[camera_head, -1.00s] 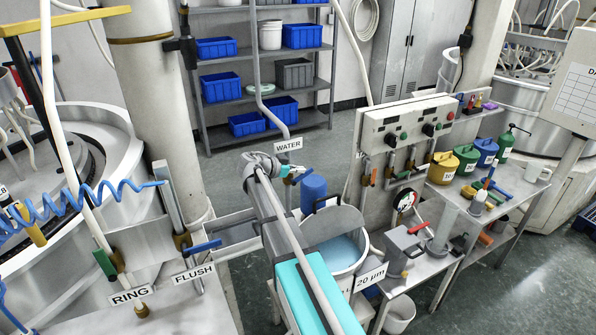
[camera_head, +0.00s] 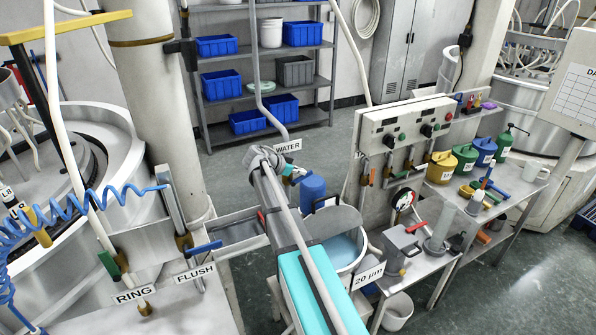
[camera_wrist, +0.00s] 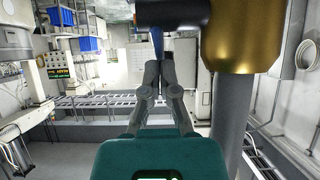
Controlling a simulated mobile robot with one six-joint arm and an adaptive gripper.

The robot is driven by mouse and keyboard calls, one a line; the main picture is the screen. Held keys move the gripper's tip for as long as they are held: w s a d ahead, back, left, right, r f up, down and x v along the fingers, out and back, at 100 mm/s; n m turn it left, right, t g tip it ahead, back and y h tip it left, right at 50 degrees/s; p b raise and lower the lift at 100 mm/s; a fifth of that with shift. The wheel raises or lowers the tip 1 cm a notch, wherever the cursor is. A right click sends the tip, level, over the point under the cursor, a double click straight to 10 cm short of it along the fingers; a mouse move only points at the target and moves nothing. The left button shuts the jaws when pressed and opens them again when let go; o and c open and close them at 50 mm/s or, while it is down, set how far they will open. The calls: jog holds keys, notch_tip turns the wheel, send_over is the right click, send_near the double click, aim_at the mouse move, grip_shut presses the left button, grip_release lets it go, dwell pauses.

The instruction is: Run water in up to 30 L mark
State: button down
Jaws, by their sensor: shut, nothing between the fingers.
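A white tub (camera_head: 352,268) holds pale blue water (camera_head: 340,250). My arm hides part of it, and no litre marks can be read. The WATER label (camera_head: 290,147) hangs beside a grey pipe, partly hidden by my wrist. My gripper (camera_head: 297,176) is near this label, above and behind the tub, beside a blue cylinder (camera_head: 313,188). In the wrist view my gripper (camera_wrist: 161,64) is shut and empty. A narrow blue piece (camera_wrist: 157,40) shows just beyond its fingertips; I cannot tell whether they touch. A brass body (camera_wrist: 240,35) on a grey pipe is close at the right.
A steel bench (camera_head: 500,205) at the right carries coloured cans and a jug. A control panel (camera_head: 405,120) stands behind the tub. The FLUSH valve's blue lever (camera_head: 204,247) and the RING valve (camera_head: 120,262) are at the left. The floor toward the shelves is clear.

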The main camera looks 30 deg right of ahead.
jog(key=shift+y+p, duration=0.3)
jog(key=shift+w+a+f+y, duration=0.15)
jog(key=shift+y, duration=0.15)
